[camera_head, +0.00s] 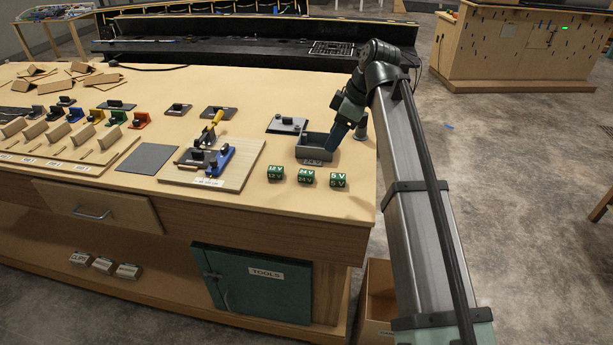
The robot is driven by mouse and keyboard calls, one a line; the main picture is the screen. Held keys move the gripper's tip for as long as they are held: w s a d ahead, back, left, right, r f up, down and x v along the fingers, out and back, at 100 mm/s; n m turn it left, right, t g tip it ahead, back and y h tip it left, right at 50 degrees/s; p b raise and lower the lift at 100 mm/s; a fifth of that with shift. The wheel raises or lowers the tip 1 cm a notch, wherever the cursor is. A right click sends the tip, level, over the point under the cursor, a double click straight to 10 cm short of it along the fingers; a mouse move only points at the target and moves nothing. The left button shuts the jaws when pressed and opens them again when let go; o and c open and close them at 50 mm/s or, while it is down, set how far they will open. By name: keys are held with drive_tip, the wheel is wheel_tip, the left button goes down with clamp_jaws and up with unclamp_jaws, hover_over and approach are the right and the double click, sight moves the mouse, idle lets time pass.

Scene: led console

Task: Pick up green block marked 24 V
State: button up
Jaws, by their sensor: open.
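The green block marked 24 V (306,176) sits on the wooden bench top, in the middle of a row of three green blocks. The 12 V block (275,173) is to its left and the 5 V block (338,180) is to its right, with bare gaps between them. A grey open tray (311,161), with a label that seems to read 24 V, stands just behind the row. My gripper (337,134) points down at the right part of the tray, behind and right of the 24 V block and apart from it. It is open; its fingertips are small and dark here.
A wooden board with a blue clamp and yellow-handled tool (239,174) lies left of the blocks. A grey plate with a black knob (287,125) is behind them. The bench's right edge (375,200) is close. Bare bench lies in front of the blocks.

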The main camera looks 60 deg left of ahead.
sight(306, 172)
drive_tip(key=x, duration=0.4)
drive_tip(key=s+x, duration=0.1)
drive_tip(key=x, duration=0.4)
drive_tip(key=a+x, duration=0.1)
drive_tip(key=x, duration=0.3)
drive_tip(key=shift+s+a+r, duration=0.1)
drive_tip(key=shift+s+r, duration=0.05)
drive_tip(key=shift+s, duration=0.1)
drive_tip(key=c, duration=1.1)
drive_tip(key=shift+c, duration=0.2)
drive_tip(key=shift+r, duration=0.15)
